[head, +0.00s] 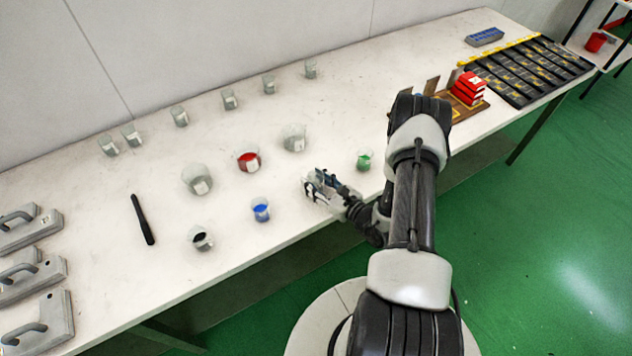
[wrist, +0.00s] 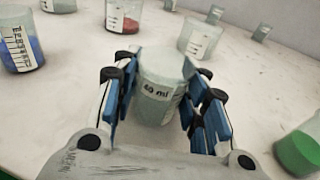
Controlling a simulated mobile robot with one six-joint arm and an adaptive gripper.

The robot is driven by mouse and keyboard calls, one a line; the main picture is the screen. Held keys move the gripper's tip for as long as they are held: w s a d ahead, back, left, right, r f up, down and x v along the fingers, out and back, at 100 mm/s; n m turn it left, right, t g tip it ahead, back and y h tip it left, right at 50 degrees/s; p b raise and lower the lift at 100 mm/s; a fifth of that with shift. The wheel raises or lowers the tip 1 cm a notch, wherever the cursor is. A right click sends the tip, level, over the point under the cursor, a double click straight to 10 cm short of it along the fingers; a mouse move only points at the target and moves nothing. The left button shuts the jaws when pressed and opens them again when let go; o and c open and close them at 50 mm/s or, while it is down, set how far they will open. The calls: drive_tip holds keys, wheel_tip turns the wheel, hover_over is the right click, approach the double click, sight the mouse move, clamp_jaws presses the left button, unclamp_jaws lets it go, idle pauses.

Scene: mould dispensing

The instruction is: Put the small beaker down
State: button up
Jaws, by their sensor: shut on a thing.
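My gripper (head: 322,186) is low over the front part of the white table (head: 340,110). In the wrist view the blue-padded fingers (wrist: 165,105) stand on both sides of a small clear beaker (wrist: 157,90) with a "60 ml" label, and are shut on it. The beaker looks upright and seems empty or holds something pale. In the head view the gripper mostly hides it. Whether its base touches the table cannot be told.
A beaker with green (head: 364,160) stands right of the gripper, one with blue (head: 261,210) to the left. Beakers with red (head: 248,161) and dark contents (head: 201,240), and larger clear beakers (head: 293,138) (head: 197,180), stand around. Several small beakers line the back.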

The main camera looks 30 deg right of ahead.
drive_tip(key=shift+f, duration=0.15)
drive_tip(key=o, duration=0.6)
drive_tip(key=shift+f, duration=0.1)
drive_tip(key=o, duration=0.5)
